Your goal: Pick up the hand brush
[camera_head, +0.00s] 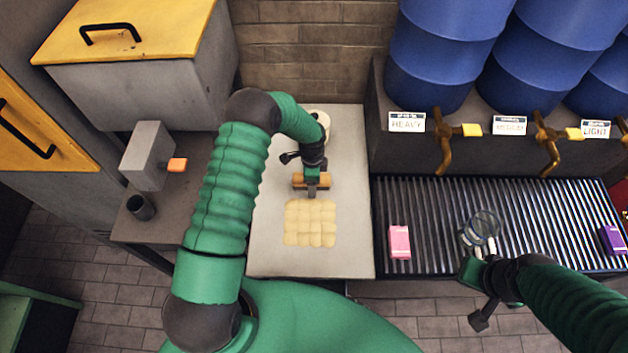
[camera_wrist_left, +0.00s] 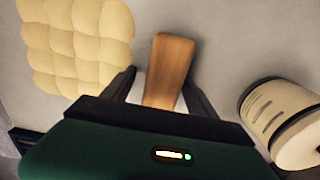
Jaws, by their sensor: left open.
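The hand brush (camera_head: 324,182) lies on the pale worktop, just behind a block of cream-coloured pads. Its brown wooden part also shows in the left wrist view (camera_wrist_left: 171,62), between my two spread fingers. My left gripper (camera_head: 313,189) is open and right over the brush, with a finger on either side of the wood. I cannot tell whether the fingers touch it. The brush's near end is hidden behind the gripper body in the left wrist view. My right gripper (camera_head: 483,262) is over the front of the ribbed rack; its jaws are not clear.
The cream pads (camera_head: 310,222) lie in front of the brush. The ribbed rack (camera_head: 440,225) holds a pink block (camera_head: 399,242), a round glass item (camera_head: 484,226) and a purple block (camera_head: 612,240). Blue barrels (camera_head: 436,60) stand behind.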

